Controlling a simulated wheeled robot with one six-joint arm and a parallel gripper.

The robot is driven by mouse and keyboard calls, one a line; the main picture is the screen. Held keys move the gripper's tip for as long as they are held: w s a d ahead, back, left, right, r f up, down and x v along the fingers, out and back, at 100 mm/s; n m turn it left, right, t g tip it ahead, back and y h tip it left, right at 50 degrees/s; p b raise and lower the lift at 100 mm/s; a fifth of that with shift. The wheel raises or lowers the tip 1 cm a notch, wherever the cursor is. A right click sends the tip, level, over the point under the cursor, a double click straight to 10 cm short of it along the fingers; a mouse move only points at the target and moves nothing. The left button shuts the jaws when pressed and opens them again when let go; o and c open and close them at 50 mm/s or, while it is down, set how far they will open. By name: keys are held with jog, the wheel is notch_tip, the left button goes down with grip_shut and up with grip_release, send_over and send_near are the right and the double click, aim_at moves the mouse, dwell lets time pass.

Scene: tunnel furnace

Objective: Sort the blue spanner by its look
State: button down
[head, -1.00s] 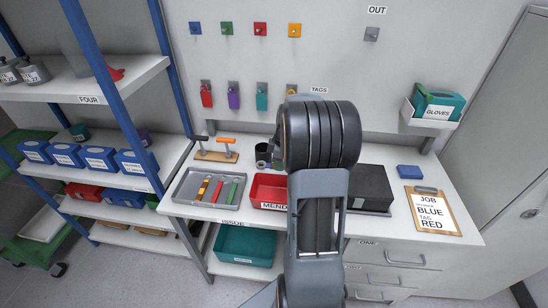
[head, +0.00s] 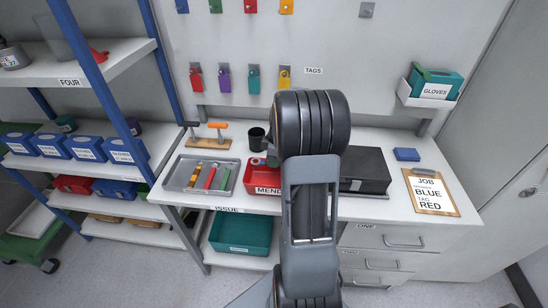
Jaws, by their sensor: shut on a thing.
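I cannot see a blue spanner; my arm hides part of the bench. The grey tray (head: 178,176) on the bench holds a yellow-orange spanner (head: 195,175), a red one (head: 210,177) and a green one (head: 224,179). The red bin (head: 266,190), its label partly hidden and reading "MEND", stands right of the tray. A teal bin (head: 241,249) sits below the label "ISSUE" (head: 227,210). A clipboard (head: 431,192) reads "JOB", "BLUE", "TAG", "RED". A red tag (head: 196,79) hangs on the board with purple, teal and yellow ones. My gripper is hidden behind my arm.
A black box (head: 364,172) stands right of my arm, with a small blue block (head: 406,154) beyond. A dark cup (head: 257,139) is behind the red bin. A blue-posted shelf (head: 105,75) with several boxes stands left, a glove box (head: 437,84) upper right.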

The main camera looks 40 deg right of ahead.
aim_at(272, 180)
jog(key=shift+f+b, duration=2.9)
jog(key=shift+f, duration=0.9)
jog(key=c, duration=0.9)
grip_release()
jog(key=shift+o, duration=0.3)
jog(key=o, duration=0.4)
jog(key=shift+r, duration=0.2)
jog(key=shift+r+p, duration=2.95)
jog(key=shift+r, duration=1.45)
